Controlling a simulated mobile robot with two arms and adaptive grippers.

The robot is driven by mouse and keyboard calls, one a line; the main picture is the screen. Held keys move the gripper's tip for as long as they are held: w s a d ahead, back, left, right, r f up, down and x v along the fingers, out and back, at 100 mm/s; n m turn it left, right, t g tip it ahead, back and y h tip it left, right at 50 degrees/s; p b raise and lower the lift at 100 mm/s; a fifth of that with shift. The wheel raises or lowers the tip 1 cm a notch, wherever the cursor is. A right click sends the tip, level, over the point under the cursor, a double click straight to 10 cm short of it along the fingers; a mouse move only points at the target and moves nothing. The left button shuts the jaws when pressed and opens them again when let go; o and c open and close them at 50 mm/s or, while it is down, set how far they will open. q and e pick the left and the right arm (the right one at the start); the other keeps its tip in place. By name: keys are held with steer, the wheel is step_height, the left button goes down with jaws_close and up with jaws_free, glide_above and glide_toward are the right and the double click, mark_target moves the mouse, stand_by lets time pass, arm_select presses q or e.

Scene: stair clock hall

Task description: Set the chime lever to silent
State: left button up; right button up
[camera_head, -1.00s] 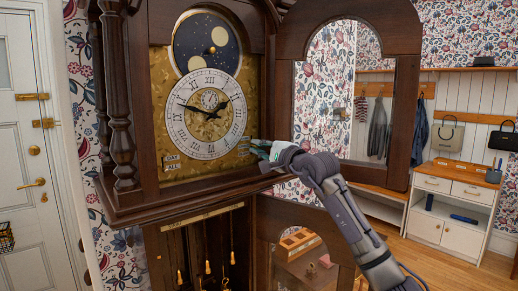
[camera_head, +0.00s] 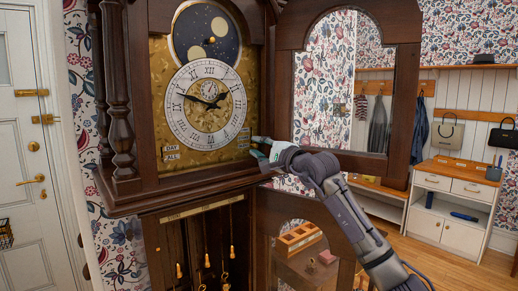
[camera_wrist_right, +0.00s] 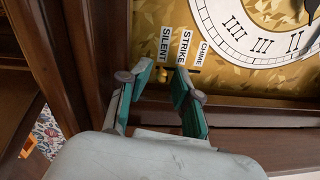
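The tall clock's dial (camera_head: 206,104) faces me behind its open hood door. In the right wrist view, the chime lever (camera_wrist_right: 163,75) is a small brass knob at the SILENT end of a short dark slot, beneath the SILENT label (camera_wrist_right: 164,45). The STRIKE (camera_wrist_right: 185,47) and CHIME (camera_wrist_right: 204,53) labels stand to its right. My right gripper (camera_wrist_right: 161,82) is open, its teal-padded fingers on either side of the knob; I cannot tell whether either touches it. In the head view this gripper (camera_head: 262,149) is at the dial plate's lower right edge. My left gripper is out of view.
A dark hood column (camera_head: 118,90) is at the left. Below, the trunk is open, with hanging brass pieces (camera_head: 232,256). A white cabinet (camera_head: 458,185) stands farther right.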

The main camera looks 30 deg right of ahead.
steer(key=shift+f, duration=0.3)
steer(key=s, duration=0.8)
steer(key=shift+d, duration=0.3)
